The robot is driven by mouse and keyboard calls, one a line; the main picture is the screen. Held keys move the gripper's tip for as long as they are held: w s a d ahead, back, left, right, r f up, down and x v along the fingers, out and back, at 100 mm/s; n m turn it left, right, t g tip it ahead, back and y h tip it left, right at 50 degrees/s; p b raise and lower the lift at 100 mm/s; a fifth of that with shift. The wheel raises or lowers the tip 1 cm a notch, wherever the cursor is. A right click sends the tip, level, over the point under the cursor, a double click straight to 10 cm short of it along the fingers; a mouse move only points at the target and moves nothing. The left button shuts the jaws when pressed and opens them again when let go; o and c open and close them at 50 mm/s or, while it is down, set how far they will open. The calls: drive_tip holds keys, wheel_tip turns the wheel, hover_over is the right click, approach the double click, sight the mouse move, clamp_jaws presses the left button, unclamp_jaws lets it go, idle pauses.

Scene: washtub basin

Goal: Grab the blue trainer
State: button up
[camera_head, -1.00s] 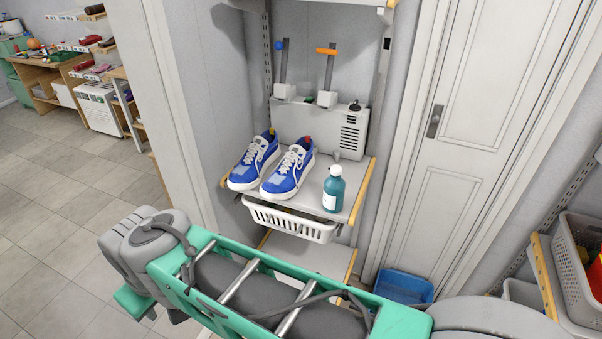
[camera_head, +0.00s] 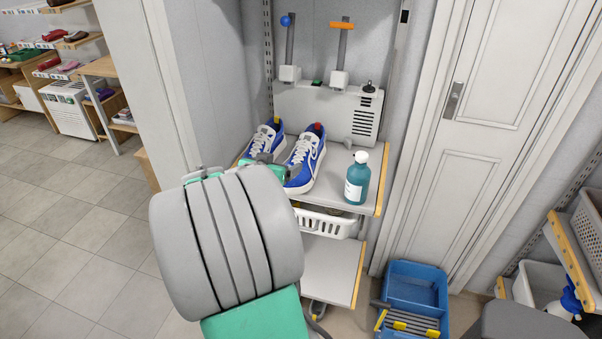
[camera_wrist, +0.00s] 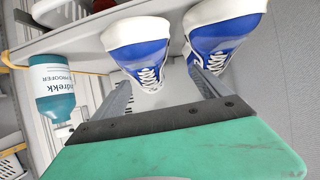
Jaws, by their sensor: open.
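Two blue trainers with white laces and soles stand side by side on the upper shelf (camera_head: 340,193). The right one (camera_head: 308,155) has a red tab; the left one (camera_head: 267,138) has a yellow tab and is partly hidden by my arm. My gripper (camera_wrist: 160,76) is open and empty, close to their toes. In the wrist view the picture is turned over, and the red-tabbed trainer (camera_wrist: 140,50) shows ahead between the fingers. The other trainer (camera_wrist: 218,35) is beyond the right-hand finger. In the head view my arm hides most of the gripper.
A teal bottle (camera_head: 357,180) stands right of the trainers, near the shelf's front edge. A white heater-like unit (camera_head: 325,108) with two upright posts stands behind. A white basket (camera_head: 325,223) hangs below. A blue tub (camera_head: 415,288) is on the floor.

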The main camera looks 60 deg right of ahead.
sight(292, 160)
drive_tip(key=shift+m+g+h, duration=0.3)
drive_tip(key=shift+m+h, duration=0.1)
drive_tip(key=s+d, duration=0.2)
drive_tip(key=d, duration=0.1)
drive_tip(key=shift+s+d, duration=0.2)
drive_tip(key=shift+d, duration=0.05)
drive_tip(key=p+x, duration=0.1)
drive_tip(key=x, duration=0.5)
drive_tip(key=shift+d+f+p, duration=0.1)
drive_tip(key=shift+d+p, duration=0.1)
drive_tip(key=shift+p, duration=0.2)
drive_tip(key=shift+c, duration=0.2)
drive_tip(key=c, duration=1.7)
